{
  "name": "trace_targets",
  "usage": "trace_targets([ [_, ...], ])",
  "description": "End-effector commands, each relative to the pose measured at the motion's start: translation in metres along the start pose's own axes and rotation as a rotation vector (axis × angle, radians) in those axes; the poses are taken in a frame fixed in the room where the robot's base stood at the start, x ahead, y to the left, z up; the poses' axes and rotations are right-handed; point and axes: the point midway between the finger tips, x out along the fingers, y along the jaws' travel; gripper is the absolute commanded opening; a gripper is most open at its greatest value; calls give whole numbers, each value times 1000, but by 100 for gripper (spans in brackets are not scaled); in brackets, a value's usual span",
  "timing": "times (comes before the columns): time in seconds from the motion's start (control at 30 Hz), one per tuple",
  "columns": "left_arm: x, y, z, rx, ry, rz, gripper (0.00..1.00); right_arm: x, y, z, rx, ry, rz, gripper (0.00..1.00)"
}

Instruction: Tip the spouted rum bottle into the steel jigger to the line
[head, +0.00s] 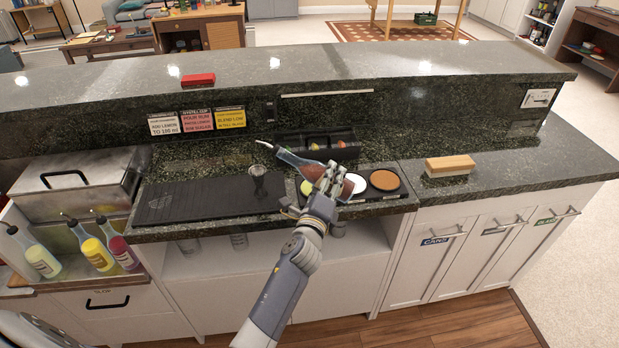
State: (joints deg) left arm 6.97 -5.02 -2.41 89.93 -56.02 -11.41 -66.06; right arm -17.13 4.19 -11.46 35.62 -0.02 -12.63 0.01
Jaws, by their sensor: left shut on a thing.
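My left gripper (331,185) is shut on the rum bottle (298,162), a clear bottle with reddish-brown contents. The bottle lies tilted well over, with its neck and metal spout (264,145) toward the left. The steel jigger (262,183) stands on the black bar mat (200,201), below and close to the spout tip. No stream from the spout can be made out. The jigger's line and its contents are too small to tell. My right gripper is not in view.
A tray with round green, white and brown dishes (385,180) lies under the gripper. A black caddy (345,150) stands behind. Spouted bottles (97,253) stand in the left rail. A wooden-topped block (449,166) sits right. Instruction cards (197,121) line the back wall.

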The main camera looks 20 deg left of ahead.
Motion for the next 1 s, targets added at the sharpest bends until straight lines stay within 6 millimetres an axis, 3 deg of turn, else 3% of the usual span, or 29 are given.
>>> trace_targets([
  [0.43, -3, -9, -8, -46, 1, -7, 7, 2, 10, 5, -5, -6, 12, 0],
  [1.0, 0, -1, -12, -156, 1, -7, 7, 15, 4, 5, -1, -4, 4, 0],
])
